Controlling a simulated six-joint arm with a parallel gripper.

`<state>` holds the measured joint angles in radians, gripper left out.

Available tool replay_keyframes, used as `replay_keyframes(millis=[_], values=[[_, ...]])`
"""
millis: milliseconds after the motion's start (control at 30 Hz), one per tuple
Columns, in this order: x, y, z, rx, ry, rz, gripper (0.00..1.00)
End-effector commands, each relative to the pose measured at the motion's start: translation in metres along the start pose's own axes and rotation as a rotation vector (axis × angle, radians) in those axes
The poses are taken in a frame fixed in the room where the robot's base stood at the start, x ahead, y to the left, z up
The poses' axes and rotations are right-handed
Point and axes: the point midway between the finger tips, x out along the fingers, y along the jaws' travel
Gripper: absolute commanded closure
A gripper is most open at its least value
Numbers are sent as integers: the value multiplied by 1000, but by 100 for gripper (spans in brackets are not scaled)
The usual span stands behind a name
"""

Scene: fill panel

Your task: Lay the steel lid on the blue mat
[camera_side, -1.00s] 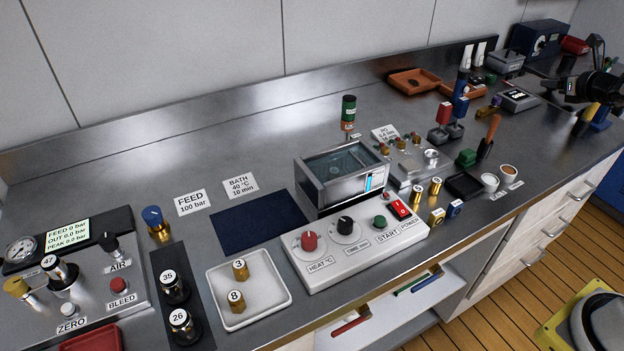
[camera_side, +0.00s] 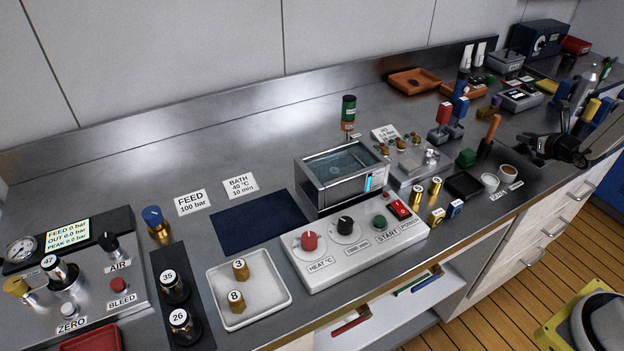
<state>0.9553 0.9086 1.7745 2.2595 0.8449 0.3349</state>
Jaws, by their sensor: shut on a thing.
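The blue mat (camera_side: 258,219) lies flat and bare on the steel bench, left of the water bath (camera_side: 342,178). The bath's top is uncovered and its water shows. I cannot make out the steel lid with certainty. My gripper (camera_side: 530,146) is low over the right part of the bench, far right of the mat and bath. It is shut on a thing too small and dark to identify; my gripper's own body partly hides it.
The white control panel (camera_side: 355,246) stands in front of the bath. White and brown cups (camera_side: 508,171) and an orange-handled tool (camera_side: 493,128) are near my gripper. A white tray (camera_side: 278,306) holds two brass parts.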

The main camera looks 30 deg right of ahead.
Motion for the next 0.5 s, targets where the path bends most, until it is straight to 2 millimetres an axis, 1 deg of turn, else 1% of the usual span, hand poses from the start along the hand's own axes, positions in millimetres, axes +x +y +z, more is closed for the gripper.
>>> replay_keyframes(millis=[133,267,367,500], values=[[4,1,3,-1,-2,0,100],[16,5,8,-1,-3,2,100],[30,10,14,-2,-4,3,100],[53,16,24,-1,-3,3,100]])
